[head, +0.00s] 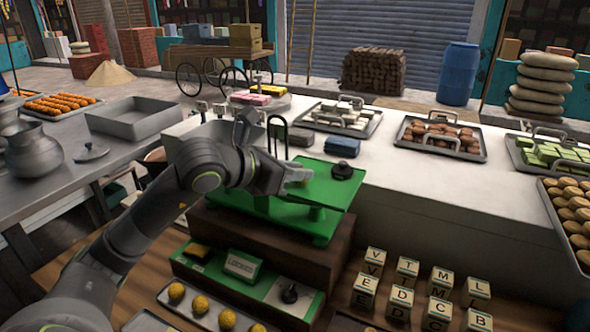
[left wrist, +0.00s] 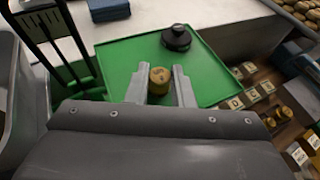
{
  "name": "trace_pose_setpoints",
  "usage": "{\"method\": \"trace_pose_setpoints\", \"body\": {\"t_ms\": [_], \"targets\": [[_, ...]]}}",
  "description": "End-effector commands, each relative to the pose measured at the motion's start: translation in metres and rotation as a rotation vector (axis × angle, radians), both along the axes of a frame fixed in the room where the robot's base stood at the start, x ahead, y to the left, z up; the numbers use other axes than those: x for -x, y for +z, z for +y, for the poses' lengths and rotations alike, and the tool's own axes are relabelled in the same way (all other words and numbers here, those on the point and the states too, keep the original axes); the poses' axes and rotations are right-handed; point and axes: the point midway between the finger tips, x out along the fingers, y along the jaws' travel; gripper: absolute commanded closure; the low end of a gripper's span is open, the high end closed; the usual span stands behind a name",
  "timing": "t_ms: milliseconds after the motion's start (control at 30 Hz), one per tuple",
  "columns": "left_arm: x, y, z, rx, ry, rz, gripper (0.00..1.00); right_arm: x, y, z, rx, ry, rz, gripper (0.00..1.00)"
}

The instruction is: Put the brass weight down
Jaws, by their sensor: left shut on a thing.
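The brass weight (left wrist: 159,80) is a small gold cylinder between the fingertips of my left gripper (left wrist: 161,88) in the left wrist view. In the head view my left gripper (head: 298,176) is over the green scale (head: 318,190), and the weight is mostly hidden. The fingers are shut on the weight, over the green pan (left wrist: 122,58). I cannot tell whether the weight touches the pan. A black knobbed weight (head: 342,170) sits on the same pan, apart from the brass one; it also shows in the left wrist view (left wrist: 176,38). My right gripper is not in view.
A blue cloth-like bundle (head: 342,146) lies on the white counter behind the scale. Trays of sweets (head: 440,137) stand farther right. Lettered blocks (head: 408,285) stand at front right. A black upright loop frame (left wrist: 48,28) rises beside the pan.

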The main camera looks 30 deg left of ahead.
Motion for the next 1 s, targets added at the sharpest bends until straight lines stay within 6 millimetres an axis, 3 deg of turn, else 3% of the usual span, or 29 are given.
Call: {"method": "trace_pose_setpoints", "body": {"t_ms": [67, 100, 267, 667, 1000], "targets": [[0.000, -0.004, 0.000, 0.000, 0.000, 0.000, 1.00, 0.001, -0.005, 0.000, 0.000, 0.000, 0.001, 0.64], [0.000, -0.003, 0.000, 0.000, 0.000, 0.000, 0.77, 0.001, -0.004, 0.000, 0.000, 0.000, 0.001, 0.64], [0.000, -0.002, 0.000, 0.000, 0.000, 0.001, 0.57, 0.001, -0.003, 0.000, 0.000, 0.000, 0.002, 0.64], [0.000, 0.003, 0.000, -0.001, 0.001, 0.001, 0.57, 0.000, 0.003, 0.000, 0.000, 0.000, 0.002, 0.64], [0.025, 0.012, 0.012, -0.006, 0.002, 0.002, 0.57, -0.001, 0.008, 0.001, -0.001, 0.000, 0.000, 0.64]]}}
